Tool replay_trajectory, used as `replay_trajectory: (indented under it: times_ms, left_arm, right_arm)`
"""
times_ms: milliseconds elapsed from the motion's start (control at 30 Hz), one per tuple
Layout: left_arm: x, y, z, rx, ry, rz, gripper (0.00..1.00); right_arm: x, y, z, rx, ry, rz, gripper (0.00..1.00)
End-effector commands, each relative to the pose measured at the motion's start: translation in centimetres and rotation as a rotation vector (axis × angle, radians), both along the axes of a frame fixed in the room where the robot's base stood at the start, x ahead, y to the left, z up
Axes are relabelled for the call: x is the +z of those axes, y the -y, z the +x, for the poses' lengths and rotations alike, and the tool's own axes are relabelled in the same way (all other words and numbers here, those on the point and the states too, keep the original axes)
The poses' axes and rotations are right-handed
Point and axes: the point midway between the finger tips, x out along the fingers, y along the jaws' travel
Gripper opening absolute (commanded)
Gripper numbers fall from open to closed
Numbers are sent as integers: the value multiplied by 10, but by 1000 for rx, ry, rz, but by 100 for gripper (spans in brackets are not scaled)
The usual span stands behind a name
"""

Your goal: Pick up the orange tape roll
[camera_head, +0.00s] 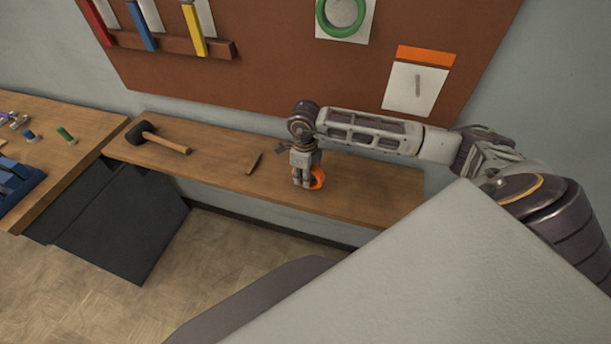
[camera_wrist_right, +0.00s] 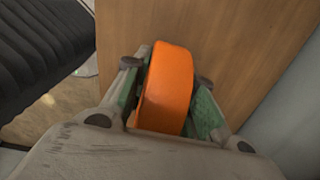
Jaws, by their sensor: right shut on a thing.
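The orange tape roll (camera_head: 318,178) is at the right part of the wooden shelf, partly hidden behind my right gripper (camera_head: 303,182). In the right wrist view the tape roll (camera_wrist_right: 168,88) stands between the two fingers of the right gripper (camera_wrist_right: 172,98), with its rounded outer face toward the camera. The right gripper points down and is shut on the roll, one finger on each side. The roll appears at shelf height; I cannot tell whether it touches the shelf. My left gripper is not in view.
A mallet (camera_head: 140,133) and a small brown piece (camera_head: 254,164) lie on the shelf (camera_head: 215,157) to the left. A brown board (camera_head: 270,60) with hanging items is on the wall behind. A wooden table (camera_head: 70,160) with a blue object (camera_head: 20,185) stands at left.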

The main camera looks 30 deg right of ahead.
Motion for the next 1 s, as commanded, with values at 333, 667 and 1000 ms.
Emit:
replay_trajectory:
  times_ms: [333,667,1000]
  left_arm:
    - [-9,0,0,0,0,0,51]
    - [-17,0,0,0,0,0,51]
    - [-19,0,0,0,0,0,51]
  right_arm:
    - [37,0,1,0,4,-1,1]
    - [82,0,1,1,1,0,1]
    - [97,0,0,1,-1,-1,1]
